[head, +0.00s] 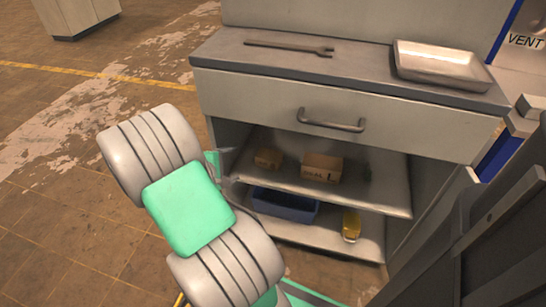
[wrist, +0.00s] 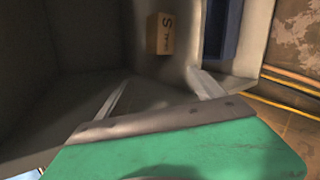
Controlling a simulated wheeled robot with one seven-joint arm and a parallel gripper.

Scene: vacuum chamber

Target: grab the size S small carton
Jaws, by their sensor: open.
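The small carton (wrist: 160,34) is a brown box with a dark S on its face. In the wrist view it stands at the top centre, ahead of my gripper (wrist: 158,91). In the head view a small carton (head: 267,158) sits at the left of the cabinet's upper shelf; its label is too small to read there. My gripper is open, with its two fingers apart and nothing between them. It is at the left side of the cabinet opening, short of the carton and not touching it. In the head view my arm partly hides it.
A larger carton (head: 322,168) stands to the right on the same shelf (head: 375,190). A blue bin (head: 285,205) and a yellow item (head: 351,225) are on the lower shelf. A drawer with a handle (head: 331,120) is above. A wrench (head: 290,46) and metal tray (head: 442,67) lie on top.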

